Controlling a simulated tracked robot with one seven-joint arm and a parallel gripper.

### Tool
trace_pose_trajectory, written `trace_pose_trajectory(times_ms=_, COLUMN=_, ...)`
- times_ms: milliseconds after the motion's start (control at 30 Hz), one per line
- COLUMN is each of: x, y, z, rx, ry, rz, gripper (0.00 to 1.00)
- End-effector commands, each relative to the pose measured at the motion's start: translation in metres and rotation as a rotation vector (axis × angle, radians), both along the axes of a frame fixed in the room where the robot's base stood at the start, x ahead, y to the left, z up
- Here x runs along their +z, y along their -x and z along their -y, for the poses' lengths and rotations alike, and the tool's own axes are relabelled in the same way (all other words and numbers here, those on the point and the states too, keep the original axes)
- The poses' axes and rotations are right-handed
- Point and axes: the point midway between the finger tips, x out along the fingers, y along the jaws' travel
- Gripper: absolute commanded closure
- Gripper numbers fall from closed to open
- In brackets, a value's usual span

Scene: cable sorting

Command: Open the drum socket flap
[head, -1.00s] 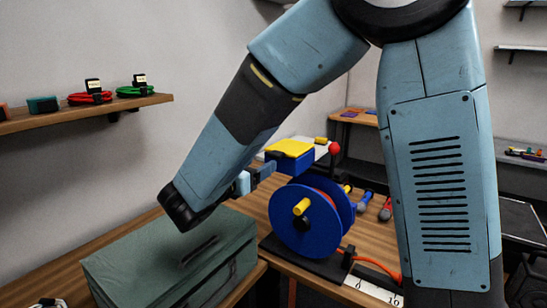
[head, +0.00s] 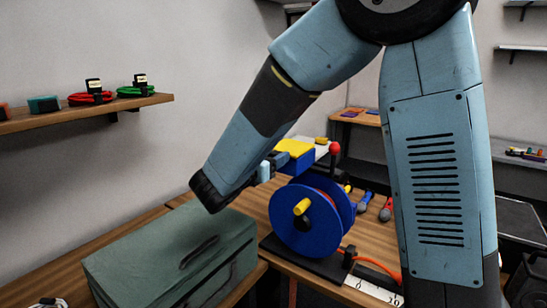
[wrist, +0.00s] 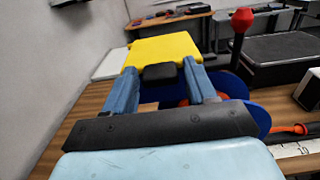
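The cable drum (head: 290,230) has blue round sides and a yellow knob, and stands on a dark base on the table. Behind it is a blue socket box (head: 299,166) with a yellow flap (head: 294,147) lying flat over it, apparently closed. In the wrist view the yellow flap (wrist: 160,50) lies straight ahead, with a black tab (wrist: 160,73) at its near edge. My gripper (wrist: 161,68) is open, one blue finger on each side of the tab, with narrow gaps seeming to show. In the head view my gripper (head: 275,163) is at the box's left side, partly hidden.
A grey-green case (head: 170,262) lies at the front left, below my wrist. A red-topped lever (head: 335,149) stands right of the flap. An orange cable (head: 375,265) runs from the drum. Hand tools (head: 386,209) lie behind it. A wall shelf (head: 90,115) holds coiled cables.

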Motion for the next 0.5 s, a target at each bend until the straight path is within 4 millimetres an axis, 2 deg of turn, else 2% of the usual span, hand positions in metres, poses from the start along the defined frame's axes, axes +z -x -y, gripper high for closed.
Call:
trace_pose_trajectory(times_ms=67, x=0.0, y=0.0001, z=0.0001, rx=0.0, ry=0.0, rz=0.0, gripper=0.52)
trace_pose_trajectory(times_ms=500, x=0.0001, y=0.0, z=0.0006, rx=-0.001, ry=0.0, rz=0.0, gripper=0.94)
